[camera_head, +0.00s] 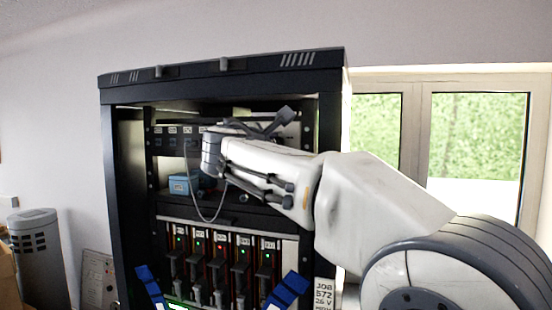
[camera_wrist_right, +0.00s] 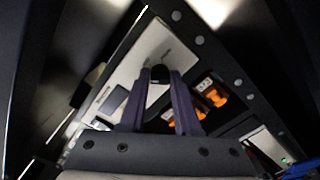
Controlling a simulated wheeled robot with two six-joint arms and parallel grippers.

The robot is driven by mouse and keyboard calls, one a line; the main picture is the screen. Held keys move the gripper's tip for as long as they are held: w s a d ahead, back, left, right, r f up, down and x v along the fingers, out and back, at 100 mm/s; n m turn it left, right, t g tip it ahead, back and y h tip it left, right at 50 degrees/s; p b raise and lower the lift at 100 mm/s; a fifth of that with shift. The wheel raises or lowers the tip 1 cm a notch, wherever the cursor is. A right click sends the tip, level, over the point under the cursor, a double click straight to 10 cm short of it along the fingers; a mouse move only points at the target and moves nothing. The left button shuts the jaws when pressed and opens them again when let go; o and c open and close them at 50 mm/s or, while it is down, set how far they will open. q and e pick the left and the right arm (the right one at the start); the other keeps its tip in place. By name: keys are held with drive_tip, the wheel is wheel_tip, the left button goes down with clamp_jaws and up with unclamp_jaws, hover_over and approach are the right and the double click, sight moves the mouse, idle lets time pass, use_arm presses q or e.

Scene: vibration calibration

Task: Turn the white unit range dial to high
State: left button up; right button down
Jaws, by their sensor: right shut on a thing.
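In the right wrist view, the white unit (camera_wrist_right: 132,62) shows as a pale panel set at a slant, with a dark rectangular patch at its left. A dark round dial (camera_wrist_right: 160,74) sits between the fingertips of my right gripper (camera_wrist_right: 160,80), which is shut on it. Its setting and marks cannot be read. In the head view my right gripper (camera_head: 280,122) reaches the upper right of the rack's inside, in front of a pale panel. The dial is hidden there by the gripper and wrist. My left gripper is not in view.
The dark rack (camera_head: 222,75) frames the work space closely. A blue box (camera_head: 180,185) and a hanging cable (camera_head: 205,217) are inside. Orange parts (camera_wrist_right: 212,92) lie right of the fingers in the wrist view.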

drive_tip(key=m+b, duration=0.2)
drive_tip(key=m, duration=0.4)
drive_tip(key=m+b, duration=0.3)
drive_tip(key=m, duration=0.3)
drive_tip(key=m+b, duration=0.3)
drive_tip(key=m, duration=0.3)
drive_tip(key=shift+f+m, duration=0.3)
drive_tip(key=shift+m, duration=0.3)
drive_tip(key=c, duration=0.6)
unclamp_jaws()
drive_tip(key=shift+r, duration=0.1)
drive_tip(key=shift+c, duration=0.2)
